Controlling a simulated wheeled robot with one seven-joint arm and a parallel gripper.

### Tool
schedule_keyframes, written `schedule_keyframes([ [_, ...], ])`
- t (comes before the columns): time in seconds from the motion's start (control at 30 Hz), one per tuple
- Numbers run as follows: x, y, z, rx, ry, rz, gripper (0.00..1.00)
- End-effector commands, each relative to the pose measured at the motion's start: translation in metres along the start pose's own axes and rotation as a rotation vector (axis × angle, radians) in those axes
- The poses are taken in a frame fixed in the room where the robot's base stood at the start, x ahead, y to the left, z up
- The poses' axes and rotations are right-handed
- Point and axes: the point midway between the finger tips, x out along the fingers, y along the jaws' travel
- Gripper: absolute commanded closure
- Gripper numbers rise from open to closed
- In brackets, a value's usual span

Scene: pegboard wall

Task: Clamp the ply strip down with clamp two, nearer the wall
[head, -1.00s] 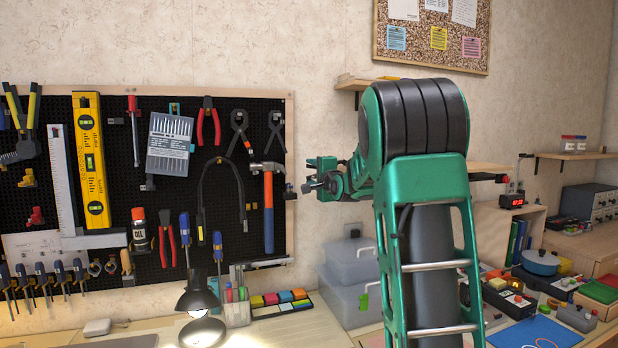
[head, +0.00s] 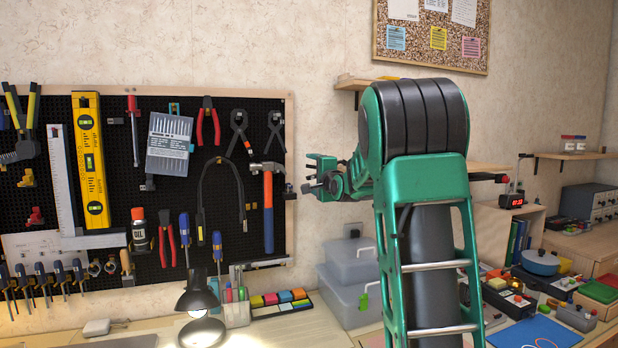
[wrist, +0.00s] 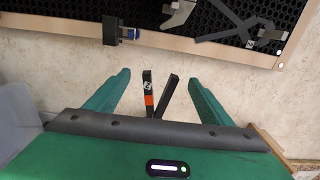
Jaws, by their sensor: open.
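My gripper (head: 315,177) is in the air in front of the wall, just right of the pegboard. In the wrist view its green fingers (wrist: 158,85) are spread wide apart. Two dark bars (wrist: 147,95) form a narrow V between the fingers, touching neither. One bar has an orange band and a small white mark. Their lower ends are hidden behind the gripper body, and I cannot tell whether they belong to clamp two. I cannot make out the ply strip in either view.
The pegboard (head: 110,180) holds many tools, including a hammer (head: 268,210). Stacked clear boxes (head: 345,285) and a desk lamp (head: 199,300) stand below. Bare wall lies between pegboard and arm.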

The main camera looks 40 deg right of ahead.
Motion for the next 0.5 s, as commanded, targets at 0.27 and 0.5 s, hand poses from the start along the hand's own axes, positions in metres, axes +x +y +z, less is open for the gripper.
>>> schedule_keyframes([
  [0.27,-0.028,0.000,0.000,0.002,0.000,-0.001,0.25],
  [0.5,-0.071,0.000,0.000,0.001,0.000,-0.001,0.25],
])
